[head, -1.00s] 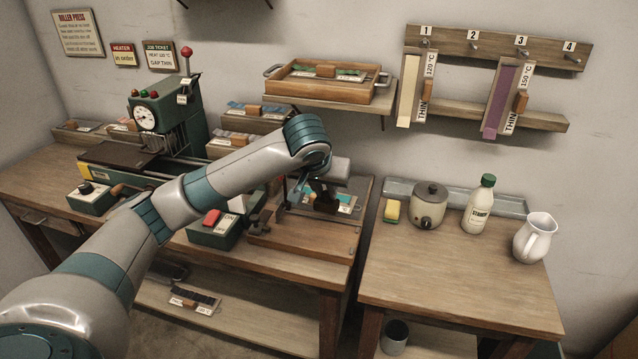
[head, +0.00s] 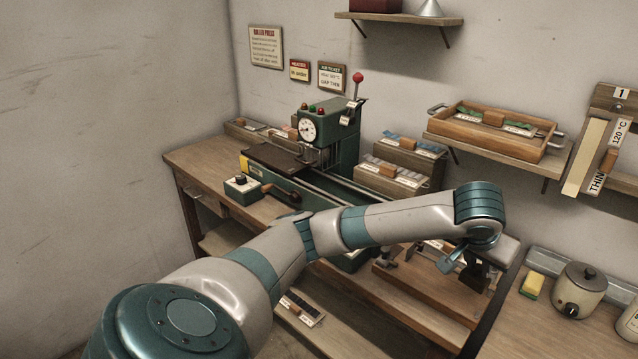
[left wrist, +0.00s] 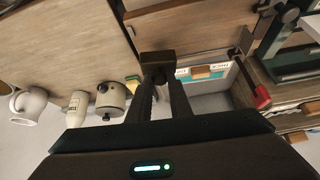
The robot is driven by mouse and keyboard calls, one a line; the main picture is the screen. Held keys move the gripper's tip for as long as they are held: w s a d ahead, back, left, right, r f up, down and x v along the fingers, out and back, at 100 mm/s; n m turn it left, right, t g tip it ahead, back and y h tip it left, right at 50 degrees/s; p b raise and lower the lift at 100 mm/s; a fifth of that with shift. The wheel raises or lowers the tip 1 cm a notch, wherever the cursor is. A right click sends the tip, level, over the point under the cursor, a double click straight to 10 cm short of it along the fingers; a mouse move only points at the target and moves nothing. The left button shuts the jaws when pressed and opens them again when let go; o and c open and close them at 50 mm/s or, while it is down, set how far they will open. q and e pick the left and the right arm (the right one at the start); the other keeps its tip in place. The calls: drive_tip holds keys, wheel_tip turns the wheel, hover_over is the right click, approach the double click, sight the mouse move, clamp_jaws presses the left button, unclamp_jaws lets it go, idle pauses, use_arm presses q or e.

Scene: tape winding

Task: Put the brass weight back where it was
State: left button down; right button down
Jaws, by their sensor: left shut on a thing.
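My left gripper (head: 472,282) is over the right end of the long workbench, its fingers pointing down and partly hidden by the arm. In the left wrist view my left gripper (left wrist: 160,85) is shut on a small dark brown block (left wrist: 157,60), which I take to be the brass weight. Its colour is too dim to be certain. The block sits between the fingertips, with a wooden board and labelled strip behind it. In the head view I cannot make it out clearly. My right gripper is not in view.
A green roller press (head: 328,130) stands on the long bench (head: 205,165). A wooden tray (head: 490,142) rests on a wall shelf. On the right bench (head: 530,318) are a yellow sponge (head: 531,286) and a lidded pot (head: 580,290). A red-handled lever (left wrist: 258,95) is near the gripper.

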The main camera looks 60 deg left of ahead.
use_arm(q)
drive_tip(key=s+d+m+h, duration=0.1)
drive_tip(key=s+d, duration=0.4)
drive_tip(key=d, duration=0.2)
drive_tip(key=shift+s+d+m, duration=0.2)
drive_tip(key=shift+d+m, duration=0.1)
drive_tip(key=shift+d, duration=0.1)
drive_tip(key=shift+a+f, duration=0.1)
